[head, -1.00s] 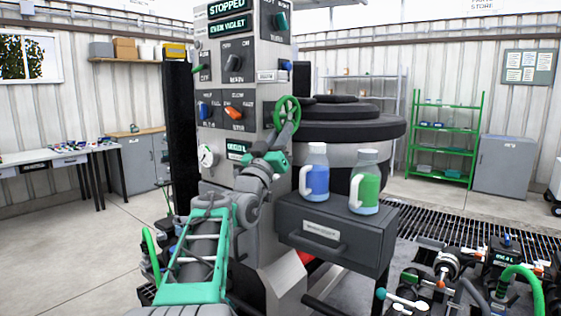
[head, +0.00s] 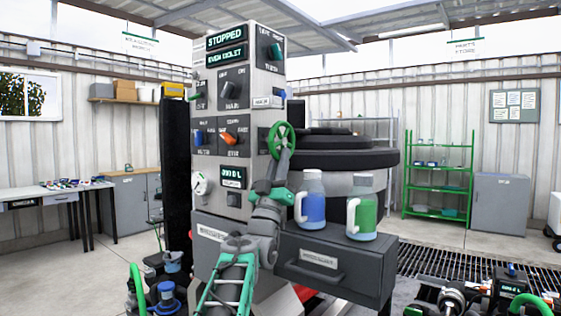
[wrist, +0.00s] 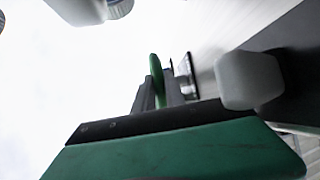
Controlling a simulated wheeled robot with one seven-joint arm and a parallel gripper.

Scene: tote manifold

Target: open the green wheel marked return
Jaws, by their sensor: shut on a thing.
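The green wheel (head: 281,132) stands out from the right side of the grey control panel (head: 233,112). I cannot read a return mark on it. My gripper (head: 283,154) is at the wheel's lower part in the head view. In the wrist view, the fingers (wrist: 158,95) are shut on the wheel's green rim (wrist: 155,72), with one finger on each side. The gripper's body hides most of the wheel there. How far the wheel is turned cannot be told.
A blue jug (head: 311,205) and a green jug (head: 361,208) stand on a dark drawer cabinet (head: 327,262), close right of my arm. A round dark-lidded tank (head: 340,155) is behind them. The panel bears several knobs, including an orange one (head: 229,138). Its top display reads STOPPED.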

